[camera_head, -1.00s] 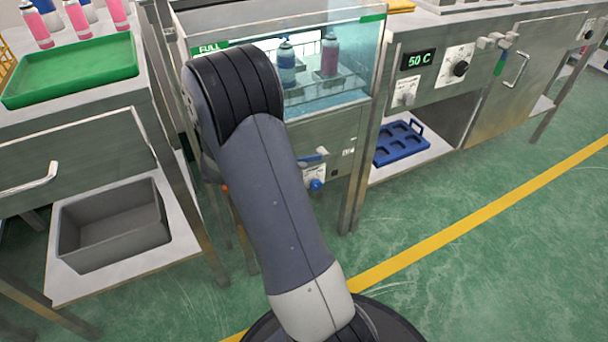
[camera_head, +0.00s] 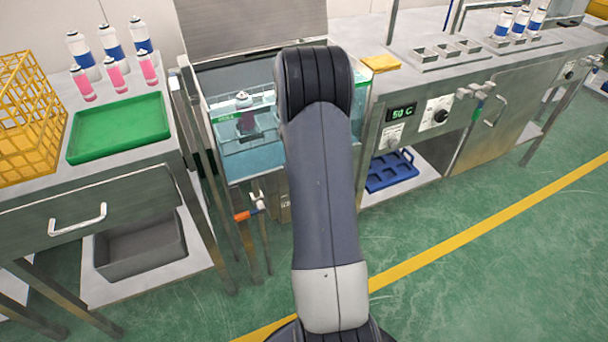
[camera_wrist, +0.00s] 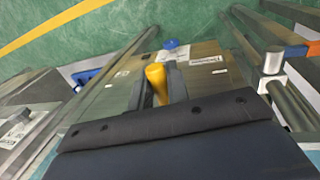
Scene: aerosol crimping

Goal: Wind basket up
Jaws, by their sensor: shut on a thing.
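In the wrist view my gripper (camera_wrist: 157,88) is shut on a yellow handle knob (camera_wrist: 156,76) at the tank's steel front. In the head view my arm hides the gripper and the knob. The glass-walled water tank (camera_head: 222,163) stands left of my arm, with a steel panel upright behind it. A wire basket (camera_head: 232,142) is inside the tank, and a can (camera_head: 245,119) with a dark purple body stands in it. My arm covers the right part of the tank and basket.
A green tray (camera_head: 118,128), several cans and a yellow wire crate (camera_head: 25,120) are on the left bench. A grey bin (camera_head: 140,250) is below. At right are a heated bench showing 50 C and a blue rack (camera_head: 388,172). The green floor in front is clear.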

